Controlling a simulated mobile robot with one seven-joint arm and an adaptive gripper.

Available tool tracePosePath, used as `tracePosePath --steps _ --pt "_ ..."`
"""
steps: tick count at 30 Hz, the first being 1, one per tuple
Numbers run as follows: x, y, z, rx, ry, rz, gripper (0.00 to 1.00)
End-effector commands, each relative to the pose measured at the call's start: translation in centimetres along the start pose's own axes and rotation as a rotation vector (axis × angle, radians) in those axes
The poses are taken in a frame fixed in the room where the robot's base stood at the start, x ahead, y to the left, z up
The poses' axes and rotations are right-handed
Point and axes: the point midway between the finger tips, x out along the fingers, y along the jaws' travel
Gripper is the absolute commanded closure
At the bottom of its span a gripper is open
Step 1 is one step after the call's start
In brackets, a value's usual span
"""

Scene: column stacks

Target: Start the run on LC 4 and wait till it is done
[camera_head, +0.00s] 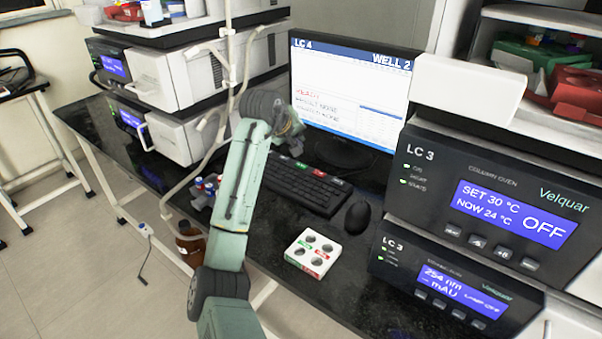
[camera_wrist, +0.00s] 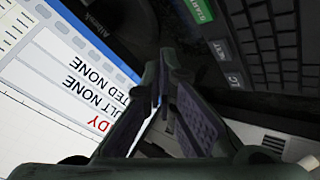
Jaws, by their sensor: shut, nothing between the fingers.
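The monitor (camera_head: 350,85) is headed "LC 4" and "WELL 2", with red text and lines below. In the wrist view its screen (camera_wrist: 45,95) shows red text ending in "DY" and lines ending in "NONE". The black keyboard (camera_head: 305,187) lies in front of it, with green and red keys at its far edge. A green key marked START (camera_wrist: 198,10) shows at the top of the wrist view. My gripper (camera_head: 294,130) is shut and empty, above the keyboard's far left end by the screen. Its fingertips (camera_wrist: 166,72) also show in the wrist view, apart from the START key.
A black mouse (camera_head: 357,217) and a white block with round holes (camera_head: 313,252) lie right of my arm. The LC 3 units (camera_head: 480,195) stand at the right; another instrument stack (camera_head: 185,80) stands at the left. A brown bottle (camera_head: 190,245) is beside my arm.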

Motion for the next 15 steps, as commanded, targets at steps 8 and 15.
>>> tracePosePath --steps 8,15 --pt "2.7 -2.0 2.0 -0.001 0.0 0.002 1.0" --pt "3.2 -2.3 2.4 0.0 0.001 0.001 1.0"
